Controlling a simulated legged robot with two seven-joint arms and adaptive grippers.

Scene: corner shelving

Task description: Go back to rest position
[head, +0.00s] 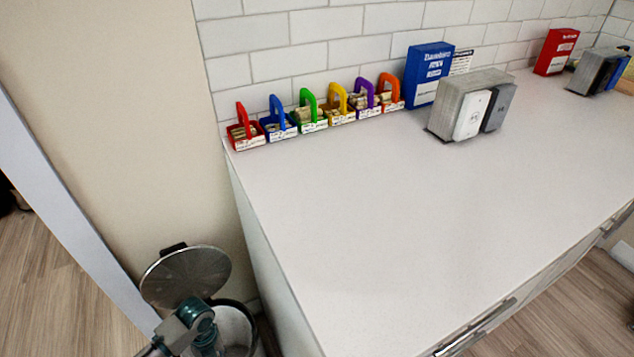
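Part of my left arm shows at the bottom left, teal and grey, in front of an open bin (244,312). The arm bends downward there, and its gripper is not visible. My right arm and gripper are not in the head view. The bin's round metal lid (190,275) stands raised against the beige wall. The white counter (370,220) lies to the right of my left arm, with a gap between them.
Several small coloured caddies, from a red one (246,132) to an orange one (391,97), line the tiled wall. A blue box (428,75), a grey holder (455,100) and a red box (556,52) stand further right. The counter's front is clear.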

